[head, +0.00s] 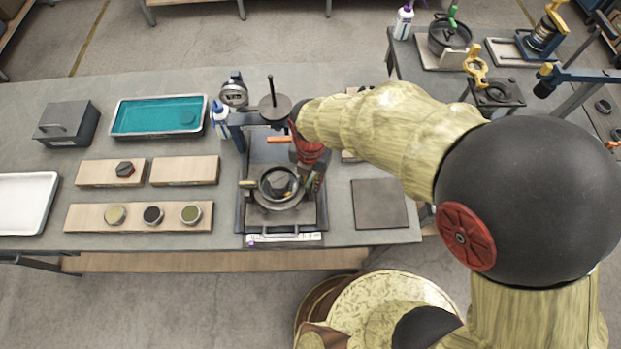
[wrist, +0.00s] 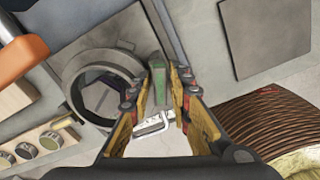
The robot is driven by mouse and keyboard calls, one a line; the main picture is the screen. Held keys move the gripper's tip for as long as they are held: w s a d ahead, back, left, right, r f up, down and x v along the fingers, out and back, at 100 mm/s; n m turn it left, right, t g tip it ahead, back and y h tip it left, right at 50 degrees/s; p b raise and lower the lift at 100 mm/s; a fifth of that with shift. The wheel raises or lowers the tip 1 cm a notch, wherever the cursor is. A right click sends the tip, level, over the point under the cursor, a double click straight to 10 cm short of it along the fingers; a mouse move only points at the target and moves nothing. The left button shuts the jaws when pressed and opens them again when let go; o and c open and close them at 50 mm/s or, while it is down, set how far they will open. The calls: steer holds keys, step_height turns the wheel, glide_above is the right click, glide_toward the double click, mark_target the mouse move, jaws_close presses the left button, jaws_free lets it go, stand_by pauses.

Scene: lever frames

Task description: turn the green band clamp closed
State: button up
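The green band clamp shows as a green lever in the wrist view (wrist: 158,68), at the right side of a round dark ring housing (wrist: 92,82). In the head view the ring housing (head: 281,187) sits on a dark fixture plate near the front of the table, and only a sliver of green (head: 309,182) shows beside my gripper (head: 314,180). In the wrist view my gripper (wrist: 165,88) has its fingertips close together on both sides of the green lever, and they appear shut on it. The lever's lower part is partly hidden by the fingers.
An upright post with a round weight (head: 274,107) stands behind the housing. An orange handle (wrist: 18,58) is left in the wrist view. A flat grey plate (head: 379,204) lies to the right. Wooden blocks (head: 185,170) and a teal tray (head: 158,118) are to the left.

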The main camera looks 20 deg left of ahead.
steer(key=shift+c, duration=1.1)
jaws_close()
steer(key=m+p, duration=0.2)
steer(key=m, duration=0.4)
steer(key=shift+m, duration=0.3)
steer(key=m+p, duration=0.1)
steer(key=m, duration=0.5)
steer(key=shift+a+m+p, duration=0.1)
steer(key=shift+m+p, duration=0.2)
steer(key=shift+m, duration=0.1)
steer(key=shift+o, duration=1.1)
jaws_free()
